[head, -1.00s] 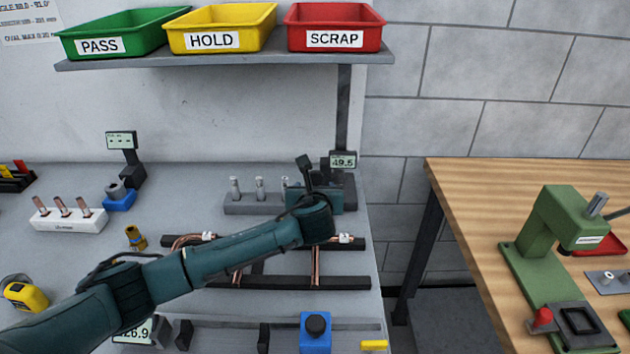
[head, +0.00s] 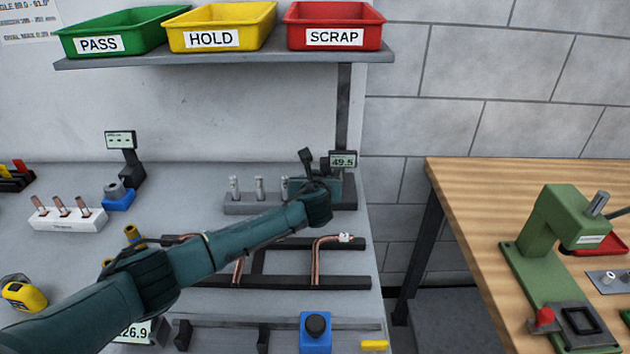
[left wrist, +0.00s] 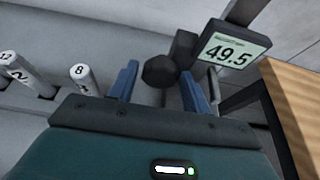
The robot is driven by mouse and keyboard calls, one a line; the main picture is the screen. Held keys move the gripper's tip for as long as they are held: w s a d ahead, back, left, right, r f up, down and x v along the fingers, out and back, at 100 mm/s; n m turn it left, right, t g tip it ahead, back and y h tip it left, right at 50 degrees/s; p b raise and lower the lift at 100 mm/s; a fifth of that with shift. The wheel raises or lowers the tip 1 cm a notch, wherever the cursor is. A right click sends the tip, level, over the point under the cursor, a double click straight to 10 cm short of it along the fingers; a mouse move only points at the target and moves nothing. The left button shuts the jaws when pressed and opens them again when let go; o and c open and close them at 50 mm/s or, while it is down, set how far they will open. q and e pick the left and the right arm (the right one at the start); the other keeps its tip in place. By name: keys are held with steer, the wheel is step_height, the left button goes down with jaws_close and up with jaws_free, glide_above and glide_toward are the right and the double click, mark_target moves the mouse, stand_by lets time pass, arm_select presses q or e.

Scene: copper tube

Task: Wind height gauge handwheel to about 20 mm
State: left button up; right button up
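The height gauge (head: 349,190) stands at the back right of the grey bench. Its display (head: 343,160) reads 49.5, and this display also shows in the left wrist view (left wrist: 229,52). The dark, faceted handwheel (left wrist: 160,70) is in the left wrist view, in line between the two blue fingers of my left gripper (left wrist: 160,77). The fingers are apart, with a gap on each side of the handwheel. I cannot tell how deep it sits between them. In the head view my left arm hides the fingertips. My right gripper is not in view.
A grey block with several numbered pins (head: 240,205) stands left of the gauge. Copper tubes (head: 318,262) lie on a dark rack (head: 350,283) below my left arm. The shelf (head: 225,58) with bins hangs above. A wooden table (head: 480,215) stands to the right.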

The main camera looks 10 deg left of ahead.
arm_select(q)
steer(key=c, duration=0.7)
steer(key=shift+a+n+h+p, duration=0.1)
steer(key=shift+n+h+p, duration=0.45)
steer(key=shift+n, duration=0.45)
steer(key=shift+n+t+h, duration=0.5)
steer(key=shift+n+h, duration=0.55)
steer(key=shift+n, duration=0.35)
steer(key=o, duration=0.9)
steer(key=shift+o, duration=0.2)
